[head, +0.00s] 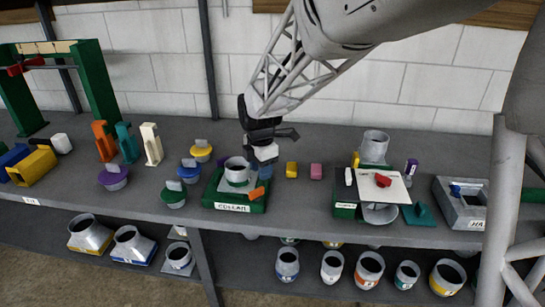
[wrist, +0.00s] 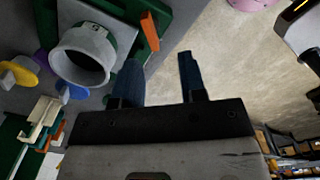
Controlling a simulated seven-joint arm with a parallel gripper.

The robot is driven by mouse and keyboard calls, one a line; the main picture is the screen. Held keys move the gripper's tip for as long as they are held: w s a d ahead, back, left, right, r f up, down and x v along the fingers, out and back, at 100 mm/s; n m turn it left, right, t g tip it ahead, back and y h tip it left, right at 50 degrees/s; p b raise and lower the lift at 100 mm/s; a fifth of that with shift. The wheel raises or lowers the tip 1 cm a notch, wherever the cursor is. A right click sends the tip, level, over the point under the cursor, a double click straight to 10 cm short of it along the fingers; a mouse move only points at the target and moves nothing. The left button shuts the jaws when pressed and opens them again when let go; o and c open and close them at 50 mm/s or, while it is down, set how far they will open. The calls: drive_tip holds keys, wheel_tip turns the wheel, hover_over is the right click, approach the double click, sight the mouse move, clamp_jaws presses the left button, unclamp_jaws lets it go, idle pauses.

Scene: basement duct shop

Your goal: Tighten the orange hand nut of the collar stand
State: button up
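The collar stand (head: 233,207) is a green base with a label, near the front edge of the bench, with a grey round collar (head: 237,170) upright in it. Its orange hand nut (head: 254,193) sticks out at the stand's right side. In the wrist view the collar (wrist: 83,54) is at upper left and the orange nut (wrist: 151,32) stands beside the green base.
Green (head: 173,194), purple (head: 113,178), blue (head: 189,171) and yellow (head: 201,151) knobbed pieces stand to the left. A green stand with a white plate (head: 393,192) is to the right.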

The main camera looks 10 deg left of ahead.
sight(257, 190)
drive_tip(key=shift+w+a+f+n, duration=0.2)
drive_tip(key=shift+a+f+n, duration=0.1)
drive_tip(key=shift+a, duration=0.15)
drive_tip(key=shift+w+a+f+n, duration=0.15)
drive_tip(key=shift+a+f+n, duration=0.1)
drive_tip(key=shift+a, duration=0.2)
drive_tip(key=shift+f, duration=0.1)
drive_tip(key=shift+f, duration=3.8)
clamp_jaws()
